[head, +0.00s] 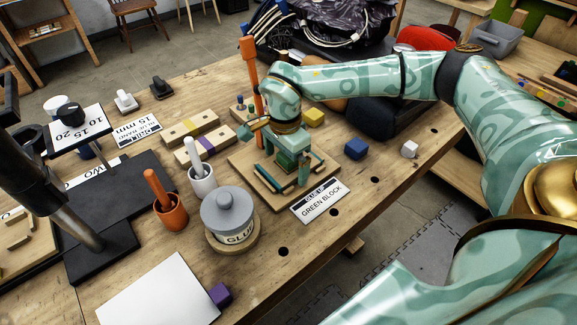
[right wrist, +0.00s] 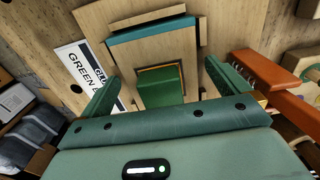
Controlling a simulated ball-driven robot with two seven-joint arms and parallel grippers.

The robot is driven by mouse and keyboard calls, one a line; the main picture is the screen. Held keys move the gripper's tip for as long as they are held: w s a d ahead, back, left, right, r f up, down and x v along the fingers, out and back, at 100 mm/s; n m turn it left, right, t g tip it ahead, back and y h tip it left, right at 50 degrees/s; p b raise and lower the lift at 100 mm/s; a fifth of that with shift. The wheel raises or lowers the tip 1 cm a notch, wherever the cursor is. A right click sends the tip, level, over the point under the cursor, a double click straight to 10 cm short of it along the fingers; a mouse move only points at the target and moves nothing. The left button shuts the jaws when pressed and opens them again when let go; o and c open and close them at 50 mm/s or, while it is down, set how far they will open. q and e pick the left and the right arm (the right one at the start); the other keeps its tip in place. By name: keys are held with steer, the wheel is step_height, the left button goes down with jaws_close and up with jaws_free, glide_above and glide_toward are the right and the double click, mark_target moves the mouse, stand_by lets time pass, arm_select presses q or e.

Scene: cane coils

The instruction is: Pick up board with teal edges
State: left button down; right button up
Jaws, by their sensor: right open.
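The board with teal edges (head: 258,192) is light wood and lies on the workbench, with teal strips along its edges and a green block (head: 292,162) on it. In the right wrist view, the board (right wrist: 180,50) shows a teal strip (right wrist: 152,30) along its far side, and the green block (right wrist: 161,88) is in an orange-rimmed square recess. My right gripper (head: 281,158) is above the board, pointing down. Its jaws (right wrist: 163,82) are open, with a finger on either side of the green block. It partly hides the board in the head view. My left gripper is out of view.
A "GREEN BLOCK" label (head: 320,201) lies in front of the board. A lidded glue pot (head: 230,215), white mortar (head: 201,182) and orange cup (head: 170,209) stand to the left. An upright orange post (head: 248,72) is close behind the gripper. A blue block (head: 356,149) is at the right.

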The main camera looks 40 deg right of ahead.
steer(key=shift+f, duration=0.3)
steer(key=shift+r, duration=0.1)
steer(key=shift+c, duration=0.7)
steer(key=c, duration=0.8)
steer(key=shift+r, duration=0.15)
